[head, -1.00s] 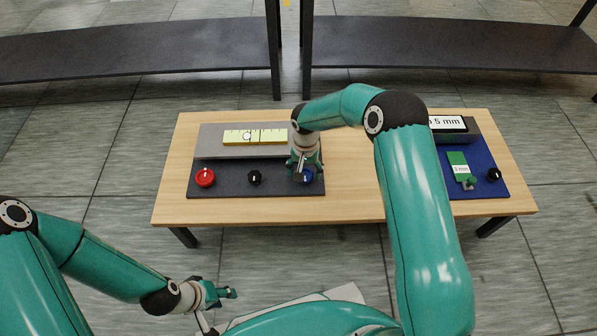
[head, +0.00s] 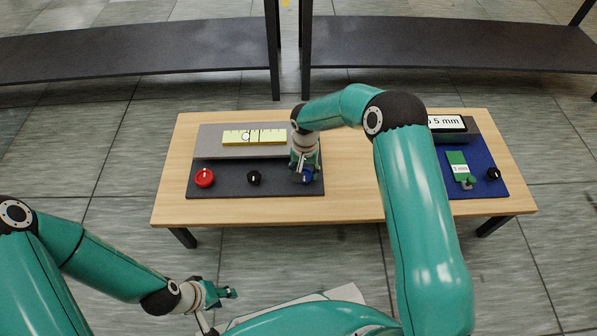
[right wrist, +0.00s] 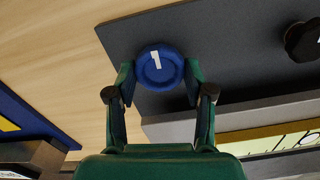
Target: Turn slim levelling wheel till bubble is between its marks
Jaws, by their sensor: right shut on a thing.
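A yellow level vial (head: 268,136) lies on the grey block at the left of the table. Its round bubble (head: 246,136) is left of the vial's middle, beside a dark mark line. In front stand a red wheel (head: 204,177), a small black wheel (head: 254,178) and a blue wheel (head: 308,179). My right gripper (head: 304,174) is over the blue wheel, partly hiding it. In the right wrist view its fingers are shut on the sides of the blue wheel (right wrist: 160,67), which bears a white stripe. My left gripper (head: 230,292) hangs away from the table, low in view.
On the table's right are a blue board (head: 484,160) with a green gauge piece (head: 459,166), a black knob (head: 493,174) and a display (head: 447,123) partly reading "5 mm". Bare wood (head: 352,180) lies between the boards. Dark shelves stand behind.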

